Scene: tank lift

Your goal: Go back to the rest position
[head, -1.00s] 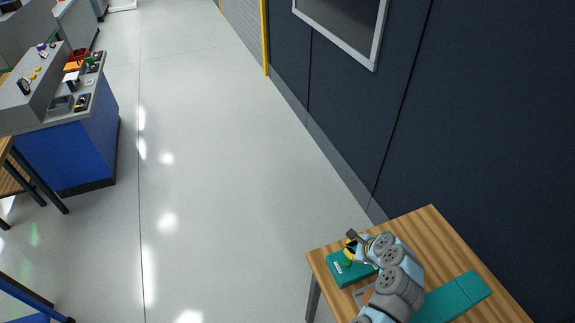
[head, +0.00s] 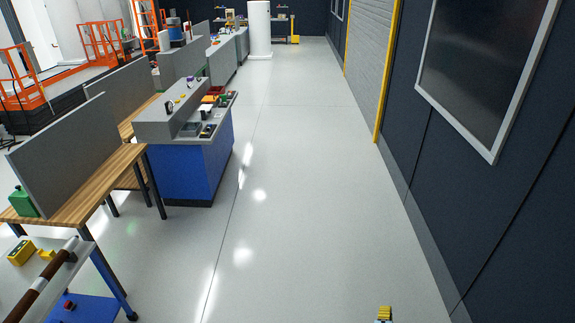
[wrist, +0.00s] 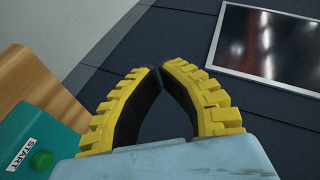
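My gripper (wrist: 157,74) shows in the wrist view with its two yellow ribbed fingers curved together. The tips meet, and the space between the fingers holds nothing. In the head view only a small yellow tip of my gripper (head: 384,312) shows at the bottom edge; the rest of the arm is out of frame. A teal box (wrist: 35,135) with a START label and a green button (wrist: 41,160) is at the lower left of the wrist view, beside the gripper and apart from it.
A wooden tabletop (wrist: 35,85) lies by the teal box. A dark wall (head: 480,190) with a framed panel (head: 485,70) runs along the right. A blue workstation (head: 190,168) and a wooden table (head: 85,195) stand left. The floor (head: 310,200) between is clear.

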